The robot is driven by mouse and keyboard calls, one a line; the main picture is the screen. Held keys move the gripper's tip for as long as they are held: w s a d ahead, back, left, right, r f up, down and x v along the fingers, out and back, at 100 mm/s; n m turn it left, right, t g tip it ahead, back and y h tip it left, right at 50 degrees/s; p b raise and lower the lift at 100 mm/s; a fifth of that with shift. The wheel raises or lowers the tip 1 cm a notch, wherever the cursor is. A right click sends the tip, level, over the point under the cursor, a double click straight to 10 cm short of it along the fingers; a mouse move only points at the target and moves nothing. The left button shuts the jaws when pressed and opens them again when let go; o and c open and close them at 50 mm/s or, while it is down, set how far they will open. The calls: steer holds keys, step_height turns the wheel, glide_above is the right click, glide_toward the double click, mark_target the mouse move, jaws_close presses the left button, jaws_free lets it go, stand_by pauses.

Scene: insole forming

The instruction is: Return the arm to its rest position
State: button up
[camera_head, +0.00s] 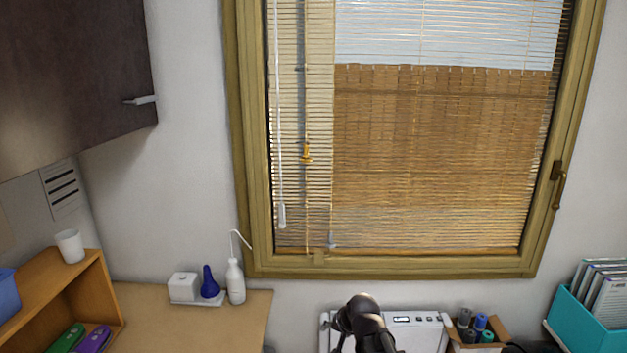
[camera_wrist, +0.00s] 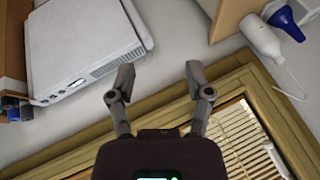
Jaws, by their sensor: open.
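My gripper shows in the wrist view (camera_wrist: 158,80), with its two fingers spread apart and nothing between them. Behind the fingers are the pale wall and the wooden window frame. In the head view a dark part of my arm rises at the bottom centre, in front of a white machine (camera_head: 425,330). The fingertips cannot be made out there. The white machine also shows at the upper left of the wrist view (camera_wrist: 85,45), apart from the fingers.
A window (camera_head: 420,160) with blinds fills the back wall. A wooden table (camera_head: 150,325) at left holds a white wash bottle (camera_head: 236,282) and a blue bulb (camera_head: 209,283). A box of rolls (camera_head: 490,347) and a teal file holder (camera_head: 577,325) are at right. A dark cabinet (camera_head: 70,80) hangs upper left.

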steer(key=s+d+f+n+g+h, duration=0.1)
steer(key=s+d+f+g, duration=0.1)
steer(key=s+d, duration=0.3)
steer(key=s+d+f+n+g+h+b, duration=0.1)
steer(key=s+d+f+g+h, duration=0.1)
steer(key=s+d, duration=0.4)
steer(key=shift+s+d+f+n+g+h, duration=0.2)
steer(key=shift+s+f+n+g+h, duration=0.15)
steer(key=shift+s+g, duration=0.7)
steer(key=shift+s+t, duration=0.15)
steer(key=shift+t, duration=0.1)
steer(key=shift+c, duration=0.2)
stand_by(0.3)
steer(key=shift+c, duration=0.4)
steer(key=shift+s, duration=0.1)
